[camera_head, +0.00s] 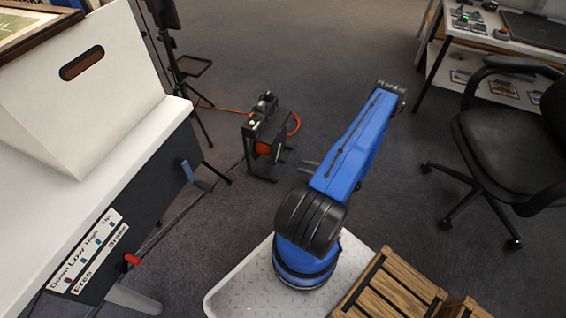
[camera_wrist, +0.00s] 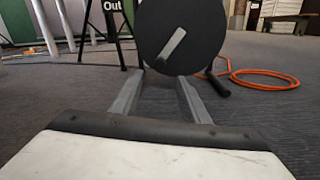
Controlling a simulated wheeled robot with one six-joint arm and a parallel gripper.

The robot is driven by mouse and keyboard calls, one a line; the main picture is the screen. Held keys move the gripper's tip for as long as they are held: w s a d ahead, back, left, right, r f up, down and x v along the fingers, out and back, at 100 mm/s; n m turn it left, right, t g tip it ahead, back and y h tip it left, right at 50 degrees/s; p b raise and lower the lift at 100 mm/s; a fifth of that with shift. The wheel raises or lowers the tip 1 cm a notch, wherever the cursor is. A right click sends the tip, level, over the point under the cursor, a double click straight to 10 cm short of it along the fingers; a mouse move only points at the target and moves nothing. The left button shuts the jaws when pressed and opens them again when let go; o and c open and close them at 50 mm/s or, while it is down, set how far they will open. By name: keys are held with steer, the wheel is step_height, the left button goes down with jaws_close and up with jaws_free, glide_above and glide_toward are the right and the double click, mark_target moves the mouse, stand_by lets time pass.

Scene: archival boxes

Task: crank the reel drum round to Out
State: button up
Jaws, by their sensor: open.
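The reel (camera_head: 263,128) stands on the floor in the middle of the head view, a dark frame with orange cable wound inside. In the wrist view its drum side shows as a black disc (camera_wrist: 205,38), with a pale grey crank bar (camera_wrist: 173,43) slanting up to the right. An "Out" label (camera_wrist: 112,5) sits at the upper left of the disc. My gripper (camera_wrist: 157,88) is open and empty, its two fingers apart, pointing at the lower part of the disc. In the head view my gripper (camera_head: 309,164) is just right of the reel. The fingers look apart from the crank.
An orange cable (camera_wrist: 266,78) loops on the floor right of the reel. A black tripod stand (camera_head: 178,70) is behind it. A white-topped table (camera_head: 150,140) with levers is at left, an office chair (camera_head: 510,135) at right. A wooden crate (camera_head: 395,285) is in front.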

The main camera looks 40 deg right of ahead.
mark_target(283, 161)
steer(key=x, duration=1.2)
steer(key=shift+w+a, duration=0.2)
steer(key=shift+c, duration=0.7)
jaws_close()
